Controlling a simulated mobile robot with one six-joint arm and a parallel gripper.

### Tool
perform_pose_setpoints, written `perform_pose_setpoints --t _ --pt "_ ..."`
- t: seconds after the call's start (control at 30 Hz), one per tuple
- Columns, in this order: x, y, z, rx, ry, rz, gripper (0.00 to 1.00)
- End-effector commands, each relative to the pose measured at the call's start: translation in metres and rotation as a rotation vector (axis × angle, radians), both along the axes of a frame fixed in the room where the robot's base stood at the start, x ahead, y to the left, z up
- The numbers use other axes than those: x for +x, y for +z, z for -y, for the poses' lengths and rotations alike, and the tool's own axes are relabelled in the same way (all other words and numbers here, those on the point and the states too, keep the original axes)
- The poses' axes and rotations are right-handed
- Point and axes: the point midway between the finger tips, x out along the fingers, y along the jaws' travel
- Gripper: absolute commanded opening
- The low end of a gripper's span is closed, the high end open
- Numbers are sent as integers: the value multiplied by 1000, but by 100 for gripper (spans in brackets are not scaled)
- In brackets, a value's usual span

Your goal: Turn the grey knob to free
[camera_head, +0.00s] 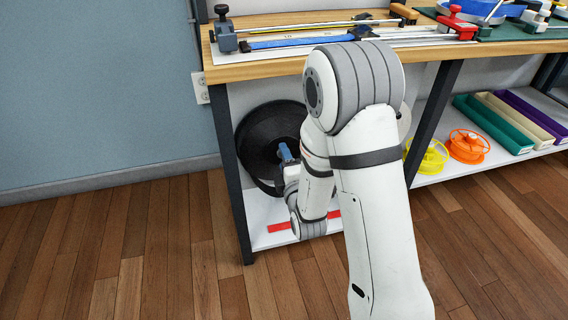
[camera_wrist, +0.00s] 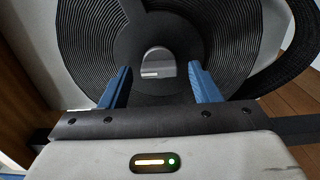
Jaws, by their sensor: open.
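The grey knob (camera_wrist: 156,60) sits at the middle of a black strap reel (camera_wrist: 85,35) in the wrist view. It has a rounded top and a lighter bar across its lower part. My gripper (camera_wrist: 159,70) is open, with one blue finger on each side of the knob in the picture. I see gaps between the knob and both fingers; whether the fingertips reach its depth I cannot tell. In the head view the reel (camera_head: 256,135) stands on the lower shelf, and my gripper (camera_head: 285,152) is in front of it. The knob is hidden there.
A black strap (camera_wrist: 285,70) hangs loose at the reel's right. The workbench top (camera_head: 270,68) is above my gripper, with a dark leg (camera_head: 233,185) to the left. A red strip (camera_head: 280,227) lies on the lower shelf. Yellow (camera_head: 428,158) and orange (camera_head: 467,146) spools stand farther right.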

Motion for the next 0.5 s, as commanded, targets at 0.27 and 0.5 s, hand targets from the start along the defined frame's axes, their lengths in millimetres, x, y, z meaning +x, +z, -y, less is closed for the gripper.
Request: perform_pose_setpoints --t 0.27,0.5 --pt "-27 4 8 -2 0 -6 56" --pt "-35 5 10 -2 -1 -7 56"
